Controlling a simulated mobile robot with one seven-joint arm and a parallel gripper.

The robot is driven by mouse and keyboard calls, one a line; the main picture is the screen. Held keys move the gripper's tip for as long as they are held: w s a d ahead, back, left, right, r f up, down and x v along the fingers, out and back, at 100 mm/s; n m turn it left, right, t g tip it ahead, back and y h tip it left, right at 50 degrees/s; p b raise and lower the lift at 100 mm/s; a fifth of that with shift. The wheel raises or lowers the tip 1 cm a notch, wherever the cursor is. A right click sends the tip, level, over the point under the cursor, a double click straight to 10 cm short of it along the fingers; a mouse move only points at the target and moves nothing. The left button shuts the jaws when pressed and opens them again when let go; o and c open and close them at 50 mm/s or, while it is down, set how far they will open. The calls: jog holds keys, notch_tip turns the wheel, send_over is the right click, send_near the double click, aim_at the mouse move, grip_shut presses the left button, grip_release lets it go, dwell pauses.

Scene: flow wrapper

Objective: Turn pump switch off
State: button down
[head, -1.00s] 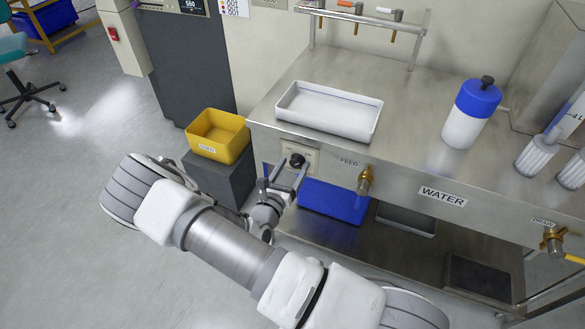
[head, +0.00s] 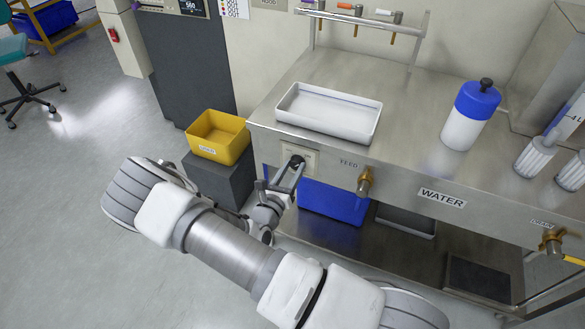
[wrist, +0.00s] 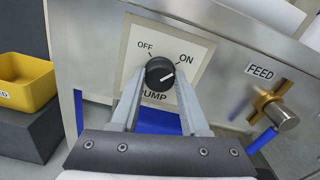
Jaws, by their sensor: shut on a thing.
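The pump switch is a round black knob (wrist: 160,74) on a cream plate (wrist: 185,92) on the bench's steel front. The plate reads OFF at upper left, ON at upper right and PUMP below. The knob's white mark points up and right, on the ON side. My gripper (wrist: 160,82) is shut on the knob, one finger on each side. In the head view my gripper (head: 297,165) reaches the plate from below, and its fingers hide most of the knob.
The brass FEED valve (wrist: 273,103) sticks out right of the plate. A yellow bin (head: 219,136) stands on a dark block at left. A white tray (head: 328,112) lies on the bench above the switch. A blue bin (head: 334,203) sits below.

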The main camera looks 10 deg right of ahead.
jog(key=n+p, duration=0.2)
jog(key=n, duration=0.1)
jog(key=shift+r+n, duration=0.1)
jog(key=shift+n, duration=0.3)
jog(key=n+p, duration=0.2)
jog(key=n, duration=0.2)
jog(key=shift+a+n, duration=0.1)
jog(key=shift+n, duration=0.2)
jog(key=n, duration=0.2)
jog(key=n+p, duration=0.1)
jog(key=n, duration=0.1)
jog(key=shift+f+n, duration=0.2)
jog(key=shift+n, duration=0.1)
jog(key=shift+f+n+p, duration=0.1)
jog(key=shift+n+p, duration=0.25)
jog(key=shift+n, duration=1.75)
jog(key=shift+c, duration=2)
grip_release()
